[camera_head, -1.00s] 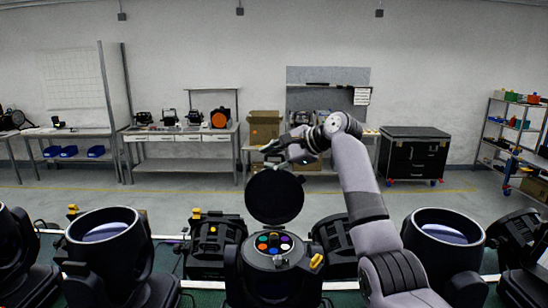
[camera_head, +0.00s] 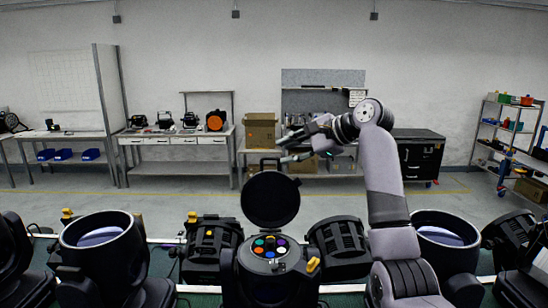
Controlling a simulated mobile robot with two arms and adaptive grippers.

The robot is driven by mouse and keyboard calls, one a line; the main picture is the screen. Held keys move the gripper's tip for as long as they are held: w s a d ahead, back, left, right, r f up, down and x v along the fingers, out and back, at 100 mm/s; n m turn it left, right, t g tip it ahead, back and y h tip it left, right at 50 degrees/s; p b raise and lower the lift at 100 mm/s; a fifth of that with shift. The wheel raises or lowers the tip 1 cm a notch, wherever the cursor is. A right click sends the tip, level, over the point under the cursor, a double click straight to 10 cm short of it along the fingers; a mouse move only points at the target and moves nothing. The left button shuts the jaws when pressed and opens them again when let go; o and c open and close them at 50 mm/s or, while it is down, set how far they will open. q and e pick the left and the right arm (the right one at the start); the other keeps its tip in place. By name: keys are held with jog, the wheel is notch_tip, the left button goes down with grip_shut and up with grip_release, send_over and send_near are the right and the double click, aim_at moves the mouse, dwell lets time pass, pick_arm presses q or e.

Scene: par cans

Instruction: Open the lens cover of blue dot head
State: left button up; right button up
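The middle lamp head (camera_head: 270,278) has a round face with several coloured dots (camera_head: 270,246), orange, green, white and purple-blue among them. Its round black lens cover (camera_head: 270,200) stands upright, open, at the far edge of the face. A loop handle (camera_head: 270,161) shows at the cover's top. My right gripper (camera_head: 283,149) is above and slightly right of the cover, apart from it. Its fingers are spread, with nothing between them. My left gripper is out of view.
Open-topped black heads stand at the left (camera_head: 102,240) and at the right (camera_head: 440,235), partly behind my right arm. Black lamps (camera_head: 212,242) stand behind the middle head. Workbenches, a black case (camera_head: 420,155) and shelves are far back.

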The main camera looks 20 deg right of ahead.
jog(key=shift+v, duration=2.15)
jog(key=shift+d, duration=0.1)
